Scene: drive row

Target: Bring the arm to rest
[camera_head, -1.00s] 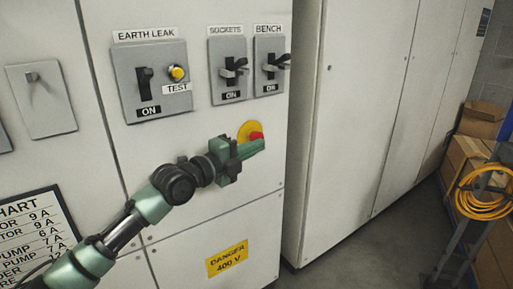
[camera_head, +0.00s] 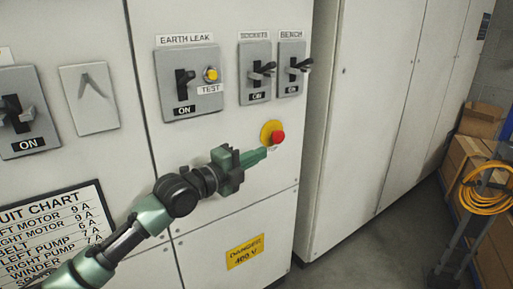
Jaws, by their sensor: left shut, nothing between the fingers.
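My left arm comes in from the lower left, and its green gripper (camera_head: 254,158) is shut and empty. In the picture its tip lies just below and left of the red emergency button (camera_head: 278,138) on its yellow disc (camera_head: 267,128). I cannot tell how far the fingers are from the cabinet face. My right gripper is not in view.
Above are the EARTH LEAK switch (camera_head: 187,85) with its yellow TEST button (camera_head: 211,74), and the SOCKETS (camera_head: 256,72) and BENCH (camera_head: 291,70) switches. A circuit chart (camera_head: 62,222) is at lower left. Boxes (camera_head: 468,160) and a coiled yellow cable (camera_head: 486,190) stand right. Grey floor (camera_head: 375,247) is clear.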

